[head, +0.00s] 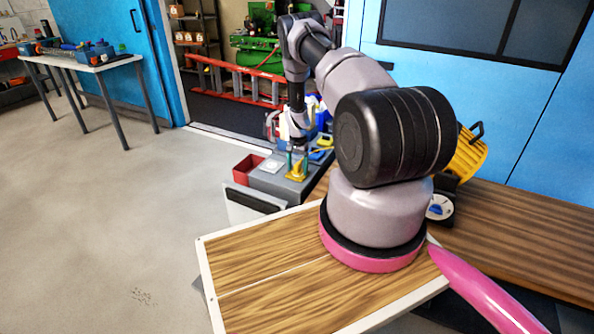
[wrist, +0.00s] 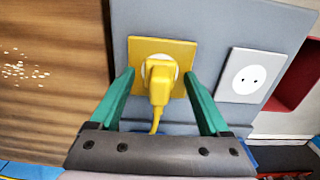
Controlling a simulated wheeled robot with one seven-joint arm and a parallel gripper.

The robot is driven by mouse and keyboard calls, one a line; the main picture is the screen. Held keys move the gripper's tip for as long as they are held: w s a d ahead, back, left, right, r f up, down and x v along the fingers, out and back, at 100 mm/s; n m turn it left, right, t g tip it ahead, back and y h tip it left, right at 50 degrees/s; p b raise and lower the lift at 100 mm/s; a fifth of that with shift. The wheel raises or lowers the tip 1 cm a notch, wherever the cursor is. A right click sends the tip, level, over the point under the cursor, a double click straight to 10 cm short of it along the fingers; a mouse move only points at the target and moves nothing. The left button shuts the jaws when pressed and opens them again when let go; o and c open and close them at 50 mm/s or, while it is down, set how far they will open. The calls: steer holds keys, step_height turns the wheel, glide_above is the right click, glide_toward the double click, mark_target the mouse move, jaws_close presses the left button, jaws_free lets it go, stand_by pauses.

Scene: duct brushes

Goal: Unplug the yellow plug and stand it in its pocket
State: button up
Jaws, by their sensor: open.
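The yellow plug (wrist: 159,82) sits in a yellow socket plate (wrist: 182,52) on a grey box (wrist: 215,20), its yellow cord (wrist: 156,122) trailing toward my gripper's palm. My gripper (wrist: 159,74) is open, with one teal finger on each side of the plug and a visible gap to it on both sides. In the head view my gripper (head: 298,158) points down over the yellow plate (head: 296,174). A red open container (head: 247,167) is at the box's left end; I cannot tell whether it is the plug's pocket.
A white two-hole socket (wrist: 243,75) is beside the yellow one on the grey box. A wooden bench (head: 530,240) runs along the right, with a yellow object (head: 467,155) and a round dial (head: 439,208) near my arm. Open floor (head: 120,220) lies to the left.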

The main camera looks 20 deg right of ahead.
mark_target(298, 163)
stand_by(0.8)
jaws_close()
steer(key=shift+r, duration=0.1)
steer(key=shift+r, duration=2.9)
steer(key=shift+r, duration=0.1)
steer(key=shift+r, duration=1.4)
